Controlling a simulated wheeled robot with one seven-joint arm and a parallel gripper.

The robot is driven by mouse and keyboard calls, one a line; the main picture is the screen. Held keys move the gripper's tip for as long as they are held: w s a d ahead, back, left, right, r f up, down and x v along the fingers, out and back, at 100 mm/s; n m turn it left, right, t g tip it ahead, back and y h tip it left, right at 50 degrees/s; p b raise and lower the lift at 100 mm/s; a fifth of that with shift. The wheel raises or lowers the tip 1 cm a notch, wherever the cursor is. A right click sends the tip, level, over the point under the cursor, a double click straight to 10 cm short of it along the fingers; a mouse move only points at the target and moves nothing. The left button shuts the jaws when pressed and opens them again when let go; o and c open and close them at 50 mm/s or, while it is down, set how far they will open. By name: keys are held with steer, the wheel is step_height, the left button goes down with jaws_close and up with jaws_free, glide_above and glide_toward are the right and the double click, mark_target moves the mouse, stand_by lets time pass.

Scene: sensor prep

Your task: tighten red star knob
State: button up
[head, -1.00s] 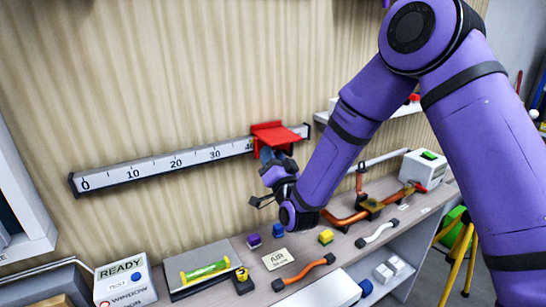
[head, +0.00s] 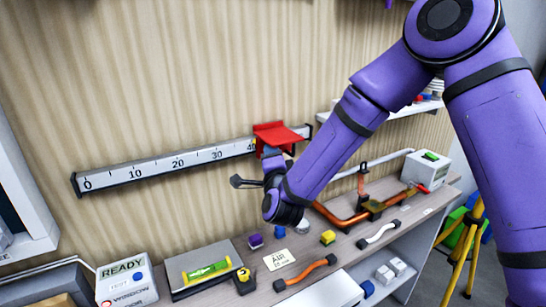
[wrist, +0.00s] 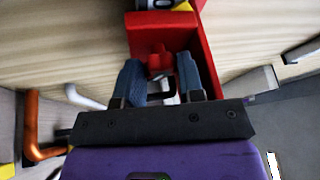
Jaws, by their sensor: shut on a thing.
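The red star knob (wrist: 160,62) sits inside a red three-sided bracket, seen in the wrist view. My gripper (wrist: 159,66) has its two dark blue fingers on either side of the knob, shut on it. In the head view, my gripper (head: 272,152) reaches up from below to the red bracket (head: 279,135) near the right end of a wall scale (head: 165,166). The knob is hidden in the head view.
The wooden wall lies close behind the scale. A shelf is at the right.

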steer(key=shift+m, duration=0.3)
steer(key=o, duration=0.6)
steer(key=shift+o, duration=0.2)
